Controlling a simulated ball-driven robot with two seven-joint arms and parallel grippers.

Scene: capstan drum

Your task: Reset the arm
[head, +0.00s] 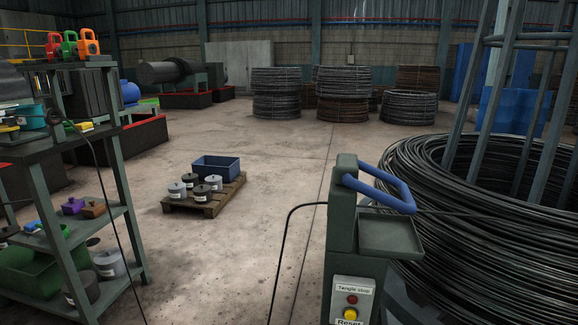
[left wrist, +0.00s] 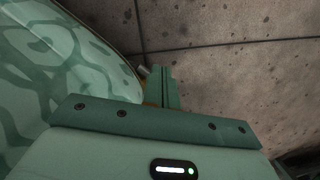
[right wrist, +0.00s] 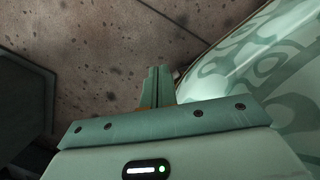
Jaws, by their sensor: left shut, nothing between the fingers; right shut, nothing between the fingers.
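A green post (head: 342,235) stands at the centre right of the head view. A blue bar-shaped arm (head: 388,178) is fixed near its top and reaches to the right, over a small green tray (head: 390,237). On the post's front is a pale box labelled "Tangle stop", with a red button (head: 352,300) and a yellow button (head: 350,314) above a "Reset" label. Neither gripper shows in the head view. My left gripper (left wrist: 163,88) is shut and empty above bare floor in the left wrist view. My right gripper (right wrist: 158,85) is likewise shut and empty.
A large coil of dark wire (head: 445,220) around an upright frame fills the right side. A black wire bends toward the post. A shelf rack (head: 120,175) stands at the left. A pallet (head: 205,205) with cans and a blue bin lies on otherwise open floor.

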